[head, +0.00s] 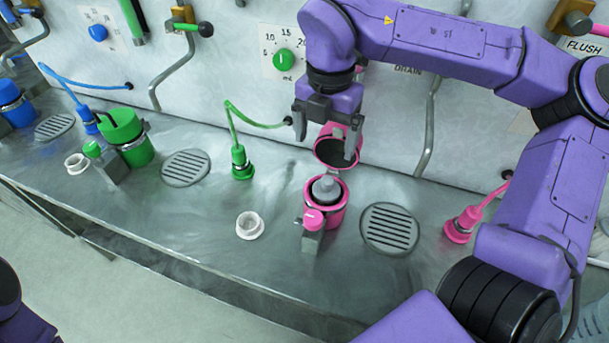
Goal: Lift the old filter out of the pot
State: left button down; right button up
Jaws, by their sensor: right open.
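The pink pot (310,203) stands on the metal bench with its pink lid (323,150) swung up at the back. The grey old filter (326,189) sits upright inside the pot, its rounded top showing at the mouth. My right gripper (326,145) points down above and behind the pot, in front of the raised lid. Its fingers are apart with nothing between them, and they are clear of the filter. I cannot tell whether a finger touches the lid. My left gripper is out of view.
A white ring-shaped cup (249,225) stands left of the pot. A round drain grate (390,229) and a pink hose connector (462,226) are to the right. A green pot (133,146) and green connector (241,163) stand further left. The front bench strip is clear.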

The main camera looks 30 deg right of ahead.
aim_at(328, 179)
jog(key=f, duration=0.1)
jog(key=s+f, duration=0.1)
jog(key=f, duration=0.1)
jog(key=shift+s, duration=0.15)
jog(key=s+f+p, duration=0.1)
jog(key=s+f, duration=0.1)
jog(key=s, duration=0.1)
jog(key=shift+a+f, duration=0.1)
jog(key=shift+f, duration=0.05)
jog(key=f, duration=0.1)
jog(key=w+f, duration=0.1)
jog(key=f, duration=0.1)
jog(key=w+f, duration=0.1)
jog(key=shift+w+a+f+p, duration=0.15)
jog(key=shift+f+p, duration=0.1)
jog(key=shift+p, duration=0.1)
jog(key=shift+s+r, duration=0.15)
jog(key=shift+s, duration=0.4)
jog(key=c, duration=0.4)
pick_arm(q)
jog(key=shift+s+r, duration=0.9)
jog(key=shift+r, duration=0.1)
pick_arm(e)
jog(key=shift+w, duration=0.2)
jog(key=c, duration=1.1)
